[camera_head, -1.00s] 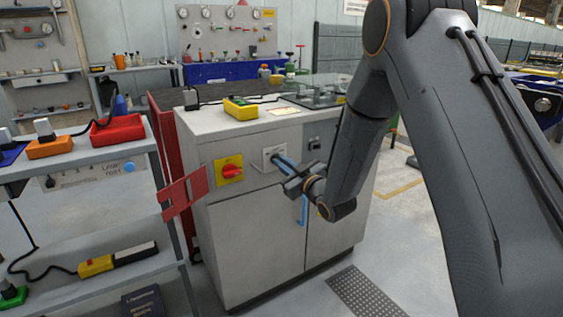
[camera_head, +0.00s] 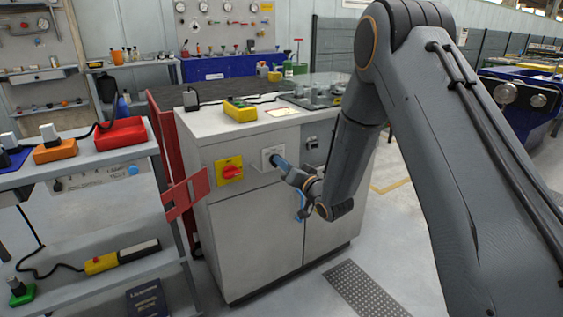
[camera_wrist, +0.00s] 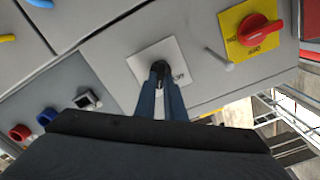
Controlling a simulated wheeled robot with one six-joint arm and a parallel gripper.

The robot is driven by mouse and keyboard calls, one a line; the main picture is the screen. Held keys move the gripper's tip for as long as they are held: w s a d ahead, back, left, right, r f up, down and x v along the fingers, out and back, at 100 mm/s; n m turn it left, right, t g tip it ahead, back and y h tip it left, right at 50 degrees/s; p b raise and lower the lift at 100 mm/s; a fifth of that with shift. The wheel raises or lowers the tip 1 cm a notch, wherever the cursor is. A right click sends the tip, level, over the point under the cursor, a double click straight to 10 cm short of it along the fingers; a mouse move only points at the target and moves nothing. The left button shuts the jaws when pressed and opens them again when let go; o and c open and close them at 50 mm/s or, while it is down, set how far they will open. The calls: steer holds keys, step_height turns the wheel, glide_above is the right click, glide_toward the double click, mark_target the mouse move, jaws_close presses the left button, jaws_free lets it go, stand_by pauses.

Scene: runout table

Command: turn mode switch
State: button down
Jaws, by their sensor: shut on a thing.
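The mode switch is a black knob (camera_wrist: 159,68) on a white square plate (camera_wrist: 172,50) on the front of the grey cabinet (camera_head: 240,244). In the head view the plate (camera_head: 267,153) shows, but the knob is hidden by my fingers. My gripper (camera_head: 278,161) reaches the plate from the front right. In the wrist view its blue fingers (camera_wrist: 160,86) are shut on the knob, one on each side. The plate's lettering is partly covered and unreadable.
A red rotary knob (camera_head: 232,173) on a yellow plate is left of the switch. A small pale peg (camera_wrist: 222,62) sticks out between them in the wrist view. A red panel (camera_head: 185,194) stands out at the cabinet's left. Red and blue buttons (camera_wrist: 46,117) sit on the face.

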steer(key=shift+s+f+m+p, duration=0.1)
steer(key=shift+f+m+p, duration=0.15)
steer(key=shift+m, duration=0.75)
steer(key=c, duration=1.8)
jaws_free()
steer(key=shift+r, duration=0.15)
steer(key=shift+c, duration=0.2)
steer(key=v, duration=0.8)
